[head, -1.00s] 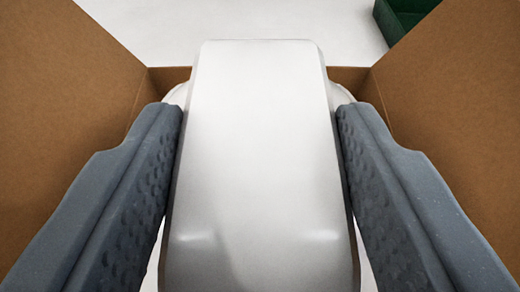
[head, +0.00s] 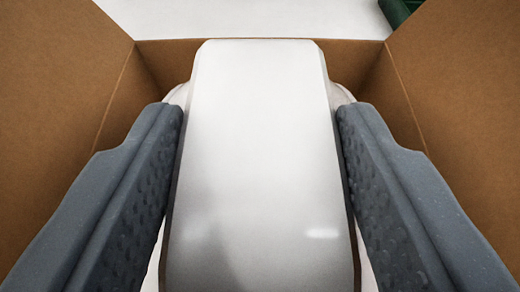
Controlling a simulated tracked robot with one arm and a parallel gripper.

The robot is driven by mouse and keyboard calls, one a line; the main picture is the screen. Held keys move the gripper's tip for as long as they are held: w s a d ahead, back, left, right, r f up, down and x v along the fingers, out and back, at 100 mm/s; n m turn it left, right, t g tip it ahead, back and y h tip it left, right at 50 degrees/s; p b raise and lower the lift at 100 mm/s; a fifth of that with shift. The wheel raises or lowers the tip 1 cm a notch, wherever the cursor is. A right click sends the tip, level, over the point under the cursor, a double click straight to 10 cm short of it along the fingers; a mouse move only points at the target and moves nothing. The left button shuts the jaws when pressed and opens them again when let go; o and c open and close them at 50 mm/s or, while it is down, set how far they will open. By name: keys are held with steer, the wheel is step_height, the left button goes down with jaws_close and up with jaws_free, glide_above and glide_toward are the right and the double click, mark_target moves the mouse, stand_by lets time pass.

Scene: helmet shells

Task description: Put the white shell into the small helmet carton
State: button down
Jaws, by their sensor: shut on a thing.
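The white shell (head: 260,170) fills the middle of the head view, with a flat, narrow upper face towards me. My gripper (head: 260,115) is shut on it, with one grey textured finger pressed against each side. The brown carton (head: 455,75) surrounds the shell and fingers, with walls on the left, right and far side. The shell covers part of the far wall. The carton floor and the shell's underside are hidden, so I cannot tell whether the shell touches the bottom.
A white surface (head: 240,18) lies beyond the carton's far edge. Part of a dark green object (head: 398,10) shows at the top right. The carton's side walls stand close outside both fingers.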

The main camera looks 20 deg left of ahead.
steer(key=shift+f+b, duration=3.8)
steer(key=shift+f, duration=1.45)
steer(key=c, duration=0.6)
jaws_free()
steer(key=shift+r, duration=0.2)
steer(key=shift+s+r+p, duration=0.25)
steer(key=shift+r+p, duration=4)
steer(key=shift+r, duration=0.85)
steer(key=shift+s+r+p, duration=0.3)
steer(key=shift+r+p, duration=3.95)
steer(key=shift+r, duration=0.9)
steer(key=shift+s+r+p, duration=0.25)
steer(key=shift+r+p, duration=4)
steer(key=shift+r, duration=0.85)
